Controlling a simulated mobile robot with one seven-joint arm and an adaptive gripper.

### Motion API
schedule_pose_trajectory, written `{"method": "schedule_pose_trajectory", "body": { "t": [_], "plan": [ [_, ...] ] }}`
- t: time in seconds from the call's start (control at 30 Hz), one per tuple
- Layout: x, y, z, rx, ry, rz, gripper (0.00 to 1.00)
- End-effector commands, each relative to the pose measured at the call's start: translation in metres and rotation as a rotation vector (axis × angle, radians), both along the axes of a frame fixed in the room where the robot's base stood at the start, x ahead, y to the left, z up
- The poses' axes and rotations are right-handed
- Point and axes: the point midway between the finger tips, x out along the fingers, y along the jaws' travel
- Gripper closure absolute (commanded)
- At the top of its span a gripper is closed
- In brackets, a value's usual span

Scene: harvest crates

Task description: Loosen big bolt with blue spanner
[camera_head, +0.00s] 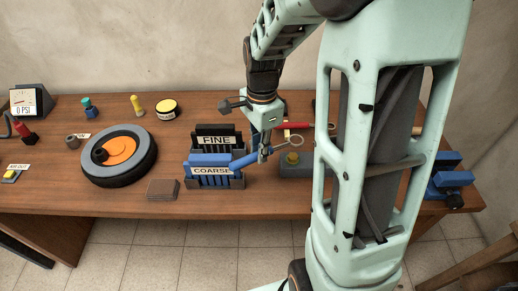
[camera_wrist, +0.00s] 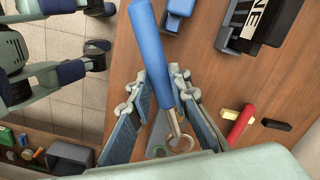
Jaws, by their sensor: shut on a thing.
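The bolt stands on a dark grey block (camera_head: 297,171), partly hidden by my arm. Whether the ring is lined up with the bolt, I cannot tell.
A red-handled tool (camera_head: 298,125) lies behind the block. The FINE holder (camera_head: 216,128) and blue COARSE holder (camera_head: 210,160) stand to the left. A wheel (camera_head: 119,155) lies further left. A blue vice (camera_head: 449,178) is at the right end.

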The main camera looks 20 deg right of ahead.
Motion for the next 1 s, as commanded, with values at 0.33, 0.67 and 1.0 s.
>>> {"method": "schedule_pose_trajectory", "body": {
  "t": [0.33,0.67,1.0],
  "plan": [
    [0.0,0.001,-0.005,-0.001,0.0,0.0,1.0],
    [0.0,0.001,-0.034,0.0,0.002,0.0,1.0],
    [0.0,0.001,-0.052,-0.001,0.0,0.0,1.0]
  ]
}}
